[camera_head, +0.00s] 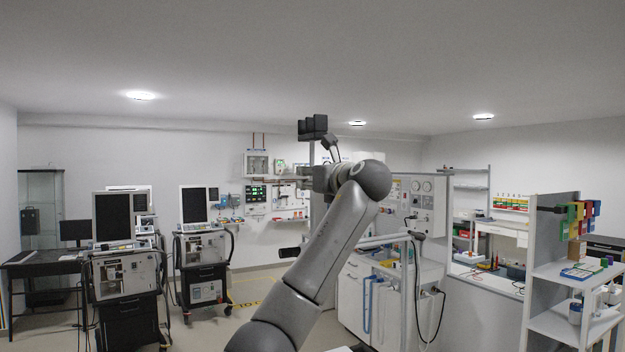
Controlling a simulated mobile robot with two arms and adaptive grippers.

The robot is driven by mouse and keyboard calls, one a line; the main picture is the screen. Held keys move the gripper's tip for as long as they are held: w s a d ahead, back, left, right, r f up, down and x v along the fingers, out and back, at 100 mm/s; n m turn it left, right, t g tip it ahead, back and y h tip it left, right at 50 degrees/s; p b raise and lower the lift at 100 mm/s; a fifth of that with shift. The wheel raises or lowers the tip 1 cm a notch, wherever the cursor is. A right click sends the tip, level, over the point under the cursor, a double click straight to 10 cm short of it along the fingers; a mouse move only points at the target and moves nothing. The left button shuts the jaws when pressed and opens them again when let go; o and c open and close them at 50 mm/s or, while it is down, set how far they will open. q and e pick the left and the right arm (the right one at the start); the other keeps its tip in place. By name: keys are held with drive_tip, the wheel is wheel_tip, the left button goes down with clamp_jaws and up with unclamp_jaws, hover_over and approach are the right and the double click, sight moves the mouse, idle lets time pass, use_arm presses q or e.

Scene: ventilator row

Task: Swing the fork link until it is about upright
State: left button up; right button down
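My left arm rises from the bottom middle, bends at a round joint and ends in a wrist turned to the left. My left gripper (306,176) is small and far off at the end of that wrist. Its fingers blend into the clutter behind, so I cannot tell whether it is open or shut. Just above it, a thin grey upright post carries dark blocks (313,127) at its top. I cannot make out the fork link for certain, nor any contact with it. My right gripper is not in view.
Two wheeled ventilators with dark screens, one nearer (122,275) and one behind (204,258), stand on the left. A white cabinet unit (352,288) with hoses stands right of my arm. A shelf (560,275) stands at the right. Some floor (250,283) is clear.

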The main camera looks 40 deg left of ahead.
use_arm(q)
drive_tip(key=v, duration=1.1)
drive_tip(key=shift+d, duration=0.4)
drive_tip(key=shift+f, duration=0.1)
